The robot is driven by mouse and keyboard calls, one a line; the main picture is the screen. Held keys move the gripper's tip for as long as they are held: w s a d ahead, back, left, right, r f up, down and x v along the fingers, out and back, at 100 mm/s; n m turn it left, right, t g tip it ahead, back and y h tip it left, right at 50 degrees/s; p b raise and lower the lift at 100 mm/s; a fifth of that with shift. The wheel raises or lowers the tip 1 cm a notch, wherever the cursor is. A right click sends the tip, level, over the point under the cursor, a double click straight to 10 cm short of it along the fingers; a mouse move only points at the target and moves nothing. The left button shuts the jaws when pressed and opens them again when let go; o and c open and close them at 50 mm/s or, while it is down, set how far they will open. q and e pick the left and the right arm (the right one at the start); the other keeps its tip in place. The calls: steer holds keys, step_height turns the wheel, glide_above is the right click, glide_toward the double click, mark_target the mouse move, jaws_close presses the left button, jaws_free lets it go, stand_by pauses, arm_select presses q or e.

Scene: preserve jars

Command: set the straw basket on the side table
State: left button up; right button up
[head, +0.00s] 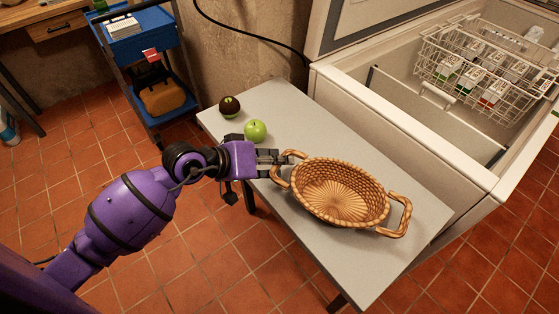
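The straw basket (340,193), woven and tan with two looped handles, is empty and upright over the grey side table (232,172). It looks to be resting on the top, though its underside is hidden. My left gripper (279,160) is at the basket's left handle, with its dark fingers overlapping the loop. I cannot tell whether the fingers are closed on it. The basket's right handle (402,217) is free. My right gripper is not in view.
A green apple (256,131) and a dark round fruit (230,107) lie at the table's far left end. An open chest freezer (482,176) with a wire rack (455,97) stands behind the table. A blue cart (143,40) is at the back left. The table's near right end is clear.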

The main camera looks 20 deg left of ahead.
arm_select(q)
steer(key=b+v, duration=0.1)
steer(key=v, duration=1)
steer(key=shift+s+r, duration=0.1)
steer(key=shift+s, duration=0.05)
steer(key=s+d+f+n+t+h, duration=0.2)
steer(key=s+d+n+h, duration=0.15)
steer(key=n, duration=1.15)
steer(key=s+a+f+m+t+y, duration=0.1)
steer(key=s+a+f+m+y, duration=0.3)
steer(key=m, duration=0.7)
steer(key=s+a+f+m+t+y, duration=0.1)
steer(key=s+a+f+m+y, duration=0.2)
steer(key=f+m, duration=0.65)
steer(key=s+a+f+m+t+y, duration=0.15)
steer(key=s+m+y, duration=0.25)
steer(key=m, duration=0.9)
steer(key=s+d+f+n+g, duration=0.2)
steer(key=s+f+n+g, duration=0.1)
steer(key=s+f+n, duration=0.3)
steer(key=s+d+f+n+g, duration=0.2)
steer(key=s+f+n, duration=0.4)
steer(key=s+n, duration=0.3)
steer(key=shift+s+d+f+n+g, duration=0.2)
steer(key=shift+d+f+n+g, duration=0.15)
steer(key=shift+n+g, duration=0.35)
